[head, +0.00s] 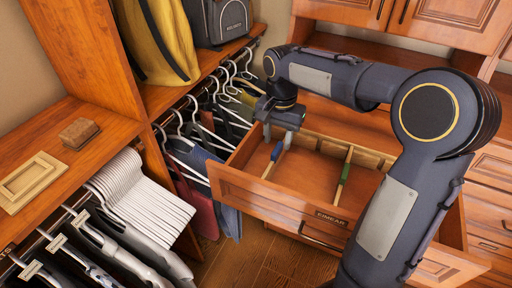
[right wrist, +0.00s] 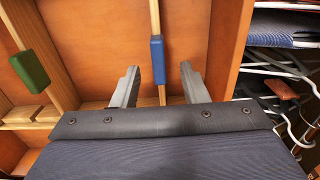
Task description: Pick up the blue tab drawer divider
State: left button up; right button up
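The blue tab drawer divider is a thin light-wood slat with a blue tab (head: 277,152) near the left side of the open drawer (head: 270,200). In the right wrist view the blue tab (right wrist: 158,60) lies between the two fingers, with a gap on each side. My right gripper (head: 278,137) is open and empty, pointing down into the drawer over the divider. In the right wrist view its fingers (right wrist: 160,72) are spread. My left gripper is in neither view.
A similar divider with a green tab (head: 344,174) stands to the right in the drawer; its tab (right wrist: 30,68) shows left in the wrist view. Hanging clothes (head: 200,150) are close beside the drawer's left wall. Cabinet doors (head: 400,15) are above.

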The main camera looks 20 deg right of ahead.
aim_at(277, 157)
jog(key=shift+w+a+f, duration=0.15)
jog(key=shift+w+f, duration=0.15)
jog(key=shift+f, duration=0.35)
jog(key=f, duration=0.6)
jog(key=shift+s+f+p, duration=0.25)
jog(key=shift+s+p, duration=0.05)
jog(key=shift+p, duration=0.1)
jog(key=shift+d, duration=0.2)
grip_shut()
